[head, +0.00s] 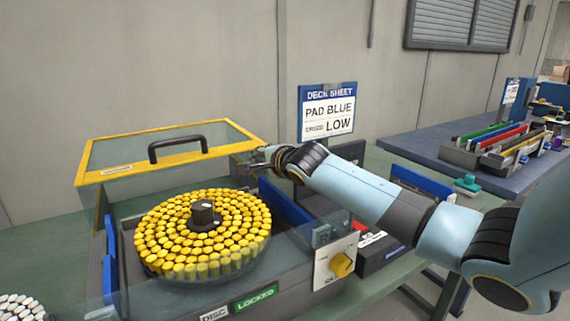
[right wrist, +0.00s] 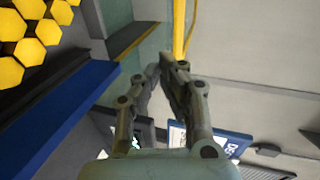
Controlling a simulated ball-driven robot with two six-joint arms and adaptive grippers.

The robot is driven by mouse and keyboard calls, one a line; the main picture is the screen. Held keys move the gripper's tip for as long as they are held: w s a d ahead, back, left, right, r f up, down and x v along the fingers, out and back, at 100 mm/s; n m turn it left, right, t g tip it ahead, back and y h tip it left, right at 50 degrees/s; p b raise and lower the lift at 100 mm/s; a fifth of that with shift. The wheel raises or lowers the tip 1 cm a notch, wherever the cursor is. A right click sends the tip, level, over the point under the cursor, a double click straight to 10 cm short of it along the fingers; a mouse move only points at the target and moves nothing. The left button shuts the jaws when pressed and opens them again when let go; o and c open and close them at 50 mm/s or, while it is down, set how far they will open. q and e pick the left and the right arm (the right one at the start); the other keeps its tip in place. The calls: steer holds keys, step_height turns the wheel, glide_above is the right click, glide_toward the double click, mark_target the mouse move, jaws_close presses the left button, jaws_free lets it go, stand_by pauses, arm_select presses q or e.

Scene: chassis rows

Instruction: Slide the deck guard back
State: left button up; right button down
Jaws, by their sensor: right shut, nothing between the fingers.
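The deck guard (head: 168,129) is a clear cover with a yellow frame and a black handle (head: 178,147). In the head view it stands behind the round disc of yellow hexagonal pieces (head: 202,235), whose top is uncovered. My right gripper (head: 247,168) is shut and empty at the guard's front right corner. In the right wrist view its fingertips (right wrist: 165,70) lie close to the guard's yellow edge (right wrist: 179,30); I cannot tell whether they touch. My left gripper is not in view.
The machine's front has a green LOCKED label (head: 256,298) and a yellow knob (head: 341,265). A sign (head: 327,111) reading PAD BLUE, LOW stands behind my right arm. Blue rails (head: 284,207) flank the disc. A blue table (head: 440,150) with coloured racks stands to the right.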

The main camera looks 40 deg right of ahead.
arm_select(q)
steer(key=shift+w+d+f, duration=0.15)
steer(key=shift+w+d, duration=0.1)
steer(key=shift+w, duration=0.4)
arm_select(e)
steer(key=v, duration=0.8)
steer(key=shift+s+a+f, duration=0.1)
